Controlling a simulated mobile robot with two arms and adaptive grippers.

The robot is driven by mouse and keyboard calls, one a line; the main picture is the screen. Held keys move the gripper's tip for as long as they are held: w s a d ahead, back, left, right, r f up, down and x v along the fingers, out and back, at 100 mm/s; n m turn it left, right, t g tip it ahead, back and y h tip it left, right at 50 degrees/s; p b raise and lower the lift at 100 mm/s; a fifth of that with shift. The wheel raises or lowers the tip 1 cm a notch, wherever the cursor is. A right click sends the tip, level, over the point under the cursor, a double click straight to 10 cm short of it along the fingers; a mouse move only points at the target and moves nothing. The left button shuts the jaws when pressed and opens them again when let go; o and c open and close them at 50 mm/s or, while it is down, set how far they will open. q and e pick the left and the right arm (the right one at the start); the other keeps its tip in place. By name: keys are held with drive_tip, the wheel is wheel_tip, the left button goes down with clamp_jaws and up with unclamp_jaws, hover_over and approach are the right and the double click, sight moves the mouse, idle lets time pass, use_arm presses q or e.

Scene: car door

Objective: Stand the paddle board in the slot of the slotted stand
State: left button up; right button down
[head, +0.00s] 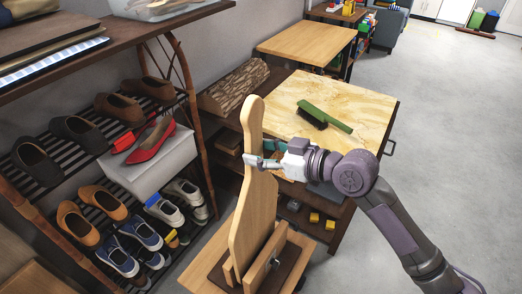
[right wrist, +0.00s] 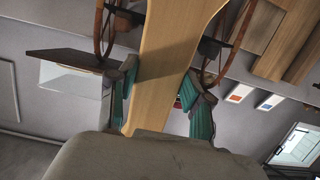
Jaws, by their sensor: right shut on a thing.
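The paddle board (head: 255,205) is a pale wooden board with a narrow rounded handle on top and a wide lower part. It stands close to upright in the head view. My right gripper (head: 263,156) is shut on its narrow part; the right wrist view shows the board (right wrist: 173,55) between the two teal finger pads. The slotted stand (head: 263,258), with wooden side pieces and a dark base, is at the bottom of the head view. The board's lower end appears between the side pieces; how deep it sits is hidden. My left gripper is not in view.
A shoe rack (head: 97,185) with several shoes and a white box (head: 152,163) is on the left. The grey floor at right is clear.

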drive_tip(key=shift+f+b, duration=0.25)
drive_tip(key=shift+b, duration=0.05)
drive_tip(key=shift+c, duration=2)
unclamp_jaws()
drive_tip(key=v, duration=1.2)
drive_tip(key=shift+f, duration=0.15)
